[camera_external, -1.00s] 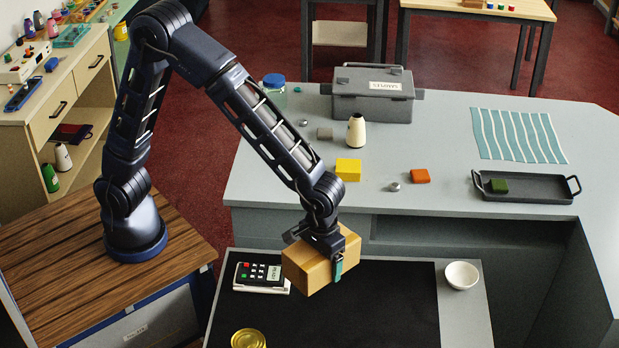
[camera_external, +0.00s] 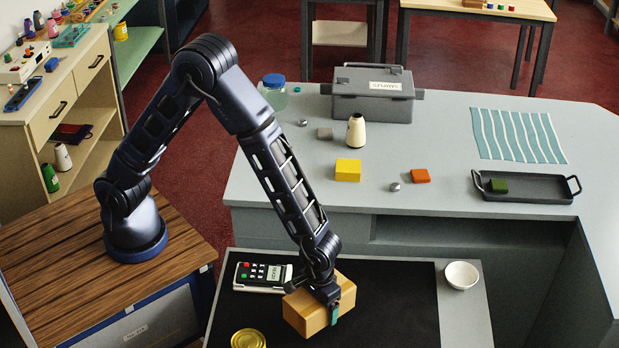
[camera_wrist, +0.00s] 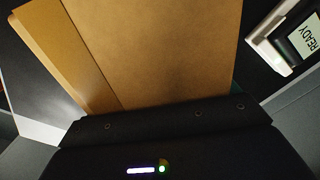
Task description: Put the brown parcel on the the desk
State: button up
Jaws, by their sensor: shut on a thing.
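The brown parcel (camera_external: 307,310) is a box-shaped block low over the black mat of the desk (camera_external: 390,300), in front of the grey counter. I cannot tell whether its underside touches the mat. My gripper (camera_external: 328,298) is shut on the parcel from above, with one greenish fingertip showing on its near right side. In the wrist view the parcel (camera_wrist: 175,50) fills the upper middle, and the gripper body hides its lower part.
A card reader (camera_external: 262,274) stands just left of and behind the parcel. A gold tin (camera_external: 248,339) is at front left, and a white bowl (camera_external: 461,275) at the right. The mat right of the parcel is clear. The grey counter (camera_external: 480,240) rises behind.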

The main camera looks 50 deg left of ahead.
jog(key=shift+f, duration=2.1)
jog(key=o, duration=1.1)
jog(key=shift+f, duration=0.1)
notch_tip(320, 180, up, 12)
jog(key=shift+r, duration=0.15)
jog(key=w+a+r+t, duration=0.1)
jog(key=w+a+r, duration=0.3)
jog(key=a+r, duration=0.4)
jog(key=w+a+r+h, duration=0.1)
jog(key=w+a+r, duration=0.4)
jog(key=a, duration=0.5)
jog(key=w+a+r+t, duration=0.1)
jog(key=w+a+r, duration=0.2)
jog(key=a+r, duration=0.6)
jog(key=s+a+r+t, duration=0.1)
jog(key=s+a+r, duration=0.1)
jog(key=a, duration=0.5)
jog(key=s+a+r, duration=0.1)
jog(key=a+r, duration=0.1)
jog(key=a, duration=0.6)
jog(key=s+a+r+t+y, duration=0.1)
jog(key=s+a+r, duration=0.1)
jog(key=s+a, duration=0.8)
jog(key=shift+s+a+r+t, duration=0.3)
jog(key=shift+s+a+r, duration=0.1)
jog(key=shift+a, duration=0.75)
